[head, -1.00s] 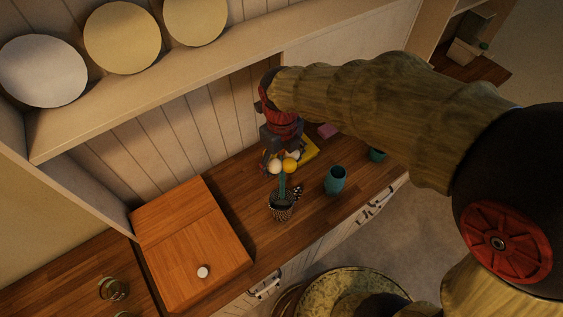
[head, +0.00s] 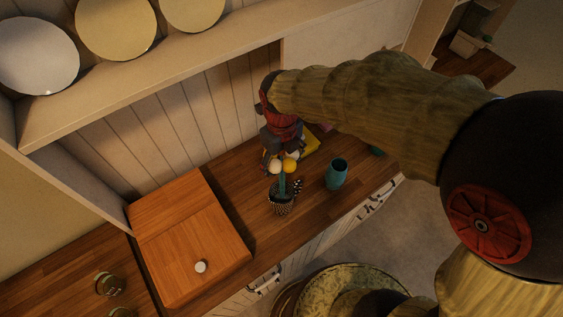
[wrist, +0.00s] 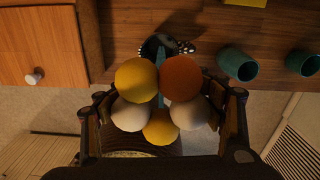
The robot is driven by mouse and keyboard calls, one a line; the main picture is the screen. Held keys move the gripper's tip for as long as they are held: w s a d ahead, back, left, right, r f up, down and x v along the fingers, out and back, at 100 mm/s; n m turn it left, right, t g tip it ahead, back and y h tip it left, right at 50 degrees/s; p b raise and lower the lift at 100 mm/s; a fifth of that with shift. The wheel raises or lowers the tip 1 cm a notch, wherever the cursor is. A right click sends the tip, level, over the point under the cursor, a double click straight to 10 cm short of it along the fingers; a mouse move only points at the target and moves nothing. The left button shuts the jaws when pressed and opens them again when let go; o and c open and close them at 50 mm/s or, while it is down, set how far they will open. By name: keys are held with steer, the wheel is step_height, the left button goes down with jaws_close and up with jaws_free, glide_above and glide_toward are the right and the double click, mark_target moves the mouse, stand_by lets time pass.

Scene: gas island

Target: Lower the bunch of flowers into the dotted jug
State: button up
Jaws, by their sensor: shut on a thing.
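The bunch of flowers has round yellow, orange and white heads and a teal stem. It shows below my gripper (head: 280,158) in the head view, with a yellow head (head: 290,166) in front. In the wrist view the bunch (wrist: 160,105) lies between the fingers of my gripper (wrist: 165,115), which is shut on it. The dotted jug (head: 281,205), black with white dots, stands upright on the wooden counter. The teal stem runs down to the jug's mouth in the head view. In the wrist view the jug (wrist: 172,47) is partly hidden behind the flowers; how deep the stem sits cannot be told.
A teal cup (head: 337,174) stands right of the jug, with another teal cup (wrist: 302,63) beyond it. A wooden box with a white knob (head: 190,240) is on the left. A yellow thing (head: 308,146) lies behind my gripper. A shelf with plates (head: 120,27) is above.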

mark_target(282, 154)
steer(key=shift+f+b, duration=0.95)
steer(key=shift+f, duration=0.8)
steer(key=shift+f+b, duration=1.5)
steer(key=shift+f, duration=1.05)
stand_by(0.9)
steer(key=o, duration=1.8)
step_height(282, 154, up, 12)
